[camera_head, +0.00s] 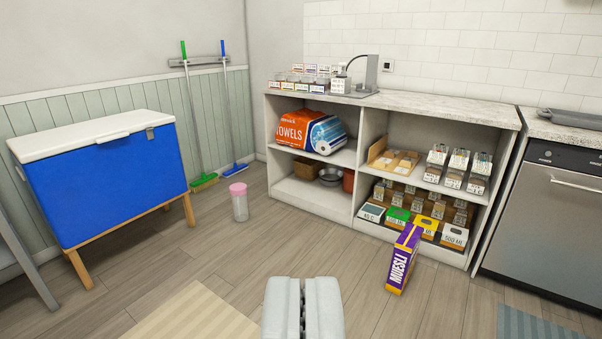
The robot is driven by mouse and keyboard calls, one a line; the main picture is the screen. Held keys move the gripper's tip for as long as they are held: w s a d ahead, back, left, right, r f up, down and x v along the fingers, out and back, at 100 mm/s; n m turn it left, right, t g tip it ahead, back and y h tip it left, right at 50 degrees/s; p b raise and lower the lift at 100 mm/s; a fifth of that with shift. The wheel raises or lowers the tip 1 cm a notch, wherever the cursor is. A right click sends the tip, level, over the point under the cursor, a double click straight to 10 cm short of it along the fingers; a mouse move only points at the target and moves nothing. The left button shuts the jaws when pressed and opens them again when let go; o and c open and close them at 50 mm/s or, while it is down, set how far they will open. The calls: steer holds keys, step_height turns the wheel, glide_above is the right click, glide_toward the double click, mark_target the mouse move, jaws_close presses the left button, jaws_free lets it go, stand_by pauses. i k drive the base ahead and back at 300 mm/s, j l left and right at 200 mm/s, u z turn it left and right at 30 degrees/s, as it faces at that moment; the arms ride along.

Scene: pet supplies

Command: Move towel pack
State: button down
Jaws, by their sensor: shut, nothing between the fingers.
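The towel pack (295,131) is an orange and white pack marked "TOWELS" with a blue part showing a roll at its right. It sits on the upper left shelf of the open shelf unit (357,161), under the countertop. My gripper (303,308) is at the bottom middle of the view, well apart from the pack and in front of the unit. Its two pale fingers are shut with nothing held.
A purple muesli box (404,258) stands on the floor before the unit's right side. A clear jar with a pink lid (239,202) stands left of the unit. A blue chest (106,180) on wooden legs is at the left. Floor between them is clear.

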mark_target(305, 129)
steer(key=i, duration=2.05)
steer(key=i+j, duration=0.1)
steer(key=i, duration=1.95)
steer(key=i+z, duration=0.5)
steer(key=k+l, duration=0.05)
